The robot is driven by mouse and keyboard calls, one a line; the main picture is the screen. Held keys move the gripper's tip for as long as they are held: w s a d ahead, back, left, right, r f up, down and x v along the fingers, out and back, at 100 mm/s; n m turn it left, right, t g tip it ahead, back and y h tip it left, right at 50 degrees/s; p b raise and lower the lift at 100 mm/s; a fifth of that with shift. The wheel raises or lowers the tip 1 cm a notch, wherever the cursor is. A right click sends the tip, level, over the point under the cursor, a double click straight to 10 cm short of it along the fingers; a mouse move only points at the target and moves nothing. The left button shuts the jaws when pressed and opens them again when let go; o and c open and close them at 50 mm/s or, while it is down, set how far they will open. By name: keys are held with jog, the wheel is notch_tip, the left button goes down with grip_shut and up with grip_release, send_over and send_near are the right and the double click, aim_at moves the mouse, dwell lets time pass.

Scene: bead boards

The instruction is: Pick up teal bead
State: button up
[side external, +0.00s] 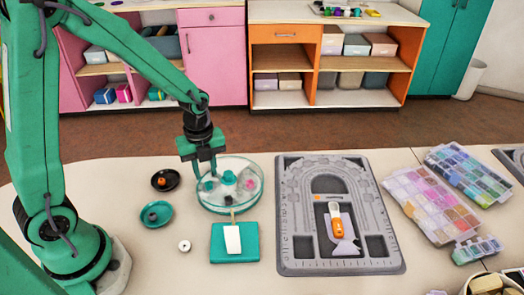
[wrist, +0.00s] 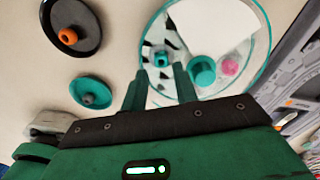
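A round clear dish with a teal rim (side external: 240,211) stands in front of my arm. In it lie a small teal bead (side external: 208,186) at the left, a larger teal piece (side external: 229,178) and a pink bead (side external: 250,184). In the wrist view the small teal bead (wrist: 161,60) shows its hole, with the larger teal piece (wrist: 202,71) and pink bead (wrist: 230,67) to its right. My gripper (side external: 205,171) is above the dish's left part, pointing down. Its fingers are apart and empty, and in the wrist view the fingertips (wrist: 161,68) are either side of the small teal bead.
Left of the dish are a black saucer (side external: 176,184) with an orange bead and a teal saucer (side external: 165,222) with a grey bead. A teal pad (side external: 217,244) lies in front. A grey bead board (side external: 290,225) and bead boxes (side external: 432,204) are right.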

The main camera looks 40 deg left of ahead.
aim_at(209, 188)
jog(key=shift+w+d+f, duration=0.1)
jog(key=shift+f, duration=1.95)
grip_shut()
